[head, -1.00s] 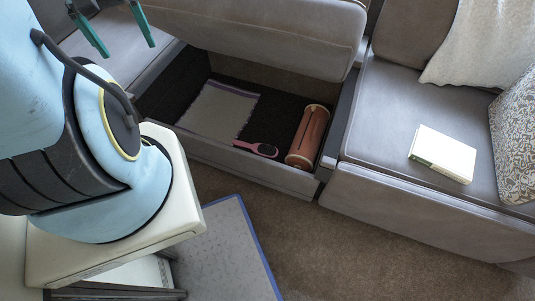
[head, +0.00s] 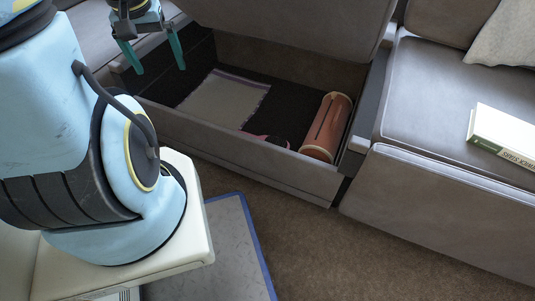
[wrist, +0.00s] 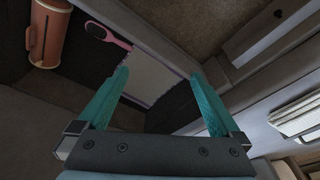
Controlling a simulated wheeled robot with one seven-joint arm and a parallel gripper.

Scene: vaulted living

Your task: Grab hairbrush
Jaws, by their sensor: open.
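A pink and black hairbrush (head: 268,139) lies on the dark floor of the open sofa storage compartment (head: 240,155). In the head view its lower part is hidden behind the compartment's front wall. The wrist view shows the hairbrush (wrist: 107,34) with a dark oval head and a pink rim and handle. My gripper (head: 153,58) is open and empty, with teal fingers, at the upper left above the compartment, apart from the hairbrush. Its two fingers (wrist: 160,92) also show in the wrist view, with the hairbrush beyond and to the left.
A copper-coloured cylinder (head: 327,126) lies right of the hairbrush. A grey cloth (head: 223,98) lies to its left. The raised seat lid (head: 300,25) overhangs the compartment's back. A book (head: 502,135) rests on the right seat.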

